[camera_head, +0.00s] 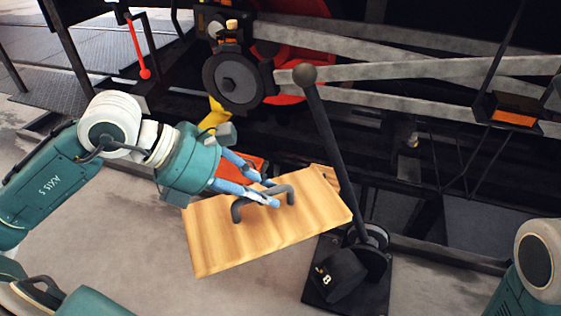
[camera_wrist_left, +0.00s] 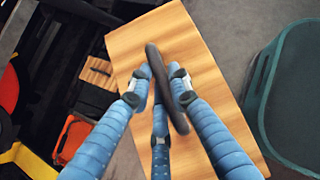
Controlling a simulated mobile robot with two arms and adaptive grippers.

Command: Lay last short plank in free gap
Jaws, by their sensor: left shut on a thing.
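A short light-wood plank (camera_head: 220,240) with a dark bar handle (camera_head: 236,211) on its upper face is in front of the tram's dark frame. My left gripper (camera_head: 266,193) is shut on the handle, and the plank slants in the head view. In the left wrist view the fingers are on both sides of the handle (camera_wrist_left: 153,58), with the plank (camera_wrist_left: 205,60) behind. A small wooden piece (camera_wrist_left: 97,72) shows past the plank's edge; I cannot tell if it is a laid plank. No free gap can be made out. My right gripper is out of view.
A black lever (camera_head: 327,132) with a round knob rises right beside the plank's right end. A red part (camera_head: 250,166) lies behind the plank. Rods and wheels (camera_head: 232,79) are above. Pale floor is open below left.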

